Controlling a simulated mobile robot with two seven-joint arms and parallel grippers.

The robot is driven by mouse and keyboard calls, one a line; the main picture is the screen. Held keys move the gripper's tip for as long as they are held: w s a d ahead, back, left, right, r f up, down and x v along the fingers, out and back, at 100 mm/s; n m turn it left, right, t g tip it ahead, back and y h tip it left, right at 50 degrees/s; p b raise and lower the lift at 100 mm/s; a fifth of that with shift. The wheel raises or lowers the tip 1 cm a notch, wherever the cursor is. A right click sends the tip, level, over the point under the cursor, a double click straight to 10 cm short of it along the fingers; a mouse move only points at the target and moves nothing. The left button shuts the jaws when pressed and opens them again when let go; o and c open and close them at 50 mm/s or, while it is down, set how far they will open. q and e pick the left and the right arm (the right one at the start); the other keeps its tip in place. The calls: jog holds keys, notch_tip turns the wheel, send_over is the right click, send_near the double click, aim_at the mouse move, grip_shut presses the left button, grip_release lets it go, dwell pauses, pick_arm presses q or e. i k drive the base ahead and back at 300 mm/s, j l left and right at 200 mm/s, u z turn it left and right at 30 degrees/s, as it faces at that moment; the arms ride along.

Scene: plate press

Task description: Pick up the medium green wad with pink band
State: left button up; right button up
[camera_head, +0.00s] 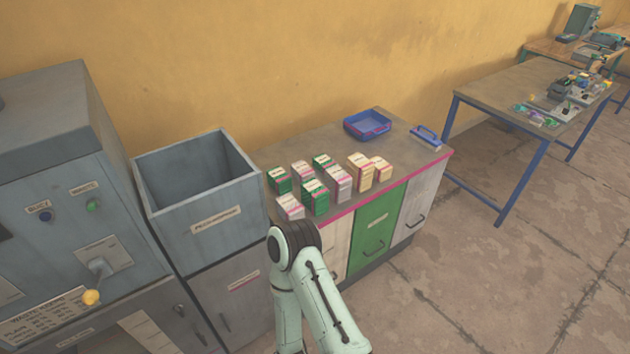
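Three green wads stand on the grey counter (405,138): one at the left (279,181), one at the back (322,163) and a taller-looking one nearer the front (315,198). Each has a pale top with small print. A pinkish band seems to show on the front one, but the bands are too small to tell apart surely, and I cannot tell which wad is the medium one. A pale green arm of mine rises from the bottom edge, its dark joint just in front of the counter. Neither gripper is in view.
Whitish wads (338,181) and cream wads (359,172) stand close around the green ones. A blue tray (367,126) and a blue-handled tool (427,138) lie farther back. A tall grey bin (212,222) borders the counter's left side. Open floor lies right.

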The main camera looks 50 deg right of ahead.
aim_at(281, 181)
jog(key=z, duration=1.45)
jog(key=i+l+u, duration=0.1)
jog(key=l, duration=0.35)
jog(key=i+l+u, duration=0.1)
jog(key=l, duration=0.35)
jog(key=i+l+u, duration=0.1)
jog(key=l, duration=0.4)
jog(key=i, duration=0.1)
